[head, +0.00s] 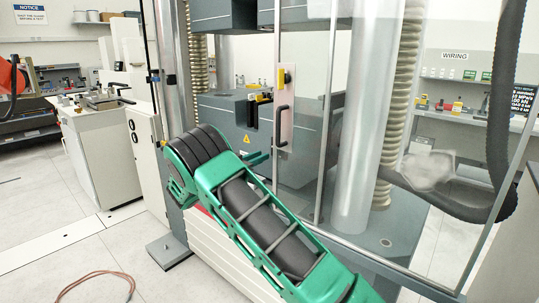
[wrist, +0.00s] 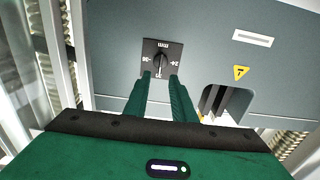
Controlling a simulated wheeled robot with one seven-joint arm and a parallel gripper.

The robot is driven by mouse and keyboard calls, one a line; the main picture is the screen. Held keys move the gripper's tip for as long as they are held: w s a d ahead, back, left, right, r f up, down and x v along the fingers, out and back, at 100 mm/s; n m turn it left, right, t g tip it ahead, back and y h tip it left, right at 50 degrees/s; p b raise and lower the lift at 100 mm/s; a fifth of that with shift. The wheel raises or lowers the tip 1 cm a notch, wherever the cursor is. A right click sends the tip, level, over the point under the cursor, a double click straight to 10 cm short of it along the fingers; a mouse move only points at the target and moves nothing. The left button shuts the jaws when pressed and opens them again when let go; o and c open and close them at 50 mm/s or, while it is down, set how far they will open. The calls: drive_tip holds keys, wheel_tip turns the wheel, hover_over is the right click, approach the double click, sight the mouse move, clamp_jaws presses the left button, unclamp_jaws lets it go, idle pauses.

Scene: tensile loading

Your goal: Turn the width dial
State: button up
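The width dial (wrist: 158,61) is a black knob on a square black plate with white markings, set in a grey machine face in the wrist view. My gripper (wrist: 160,77) reaches toward it with two green fingers. The fingers are apart, with their tips just below the knob in the picture, one on each side. Whether they touch the plate or knob I cannot tell. In the head view my gripper (head: 258,158) is beside the grey machine block, and the dial cannot be made out there.
A yellow triangle label (wrist: 240,72) and a dark slot (wrist: 224,104) lie right of the dial. A white cabinet (head: 92,150) stands left.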

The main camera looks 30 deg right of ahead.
drive_tip(key=x, duration=0.8)
drive_tip(key=shift+c, duration=0.5)
clamp_jaws()
drive_tip(key=shift+a, duration=0.1)
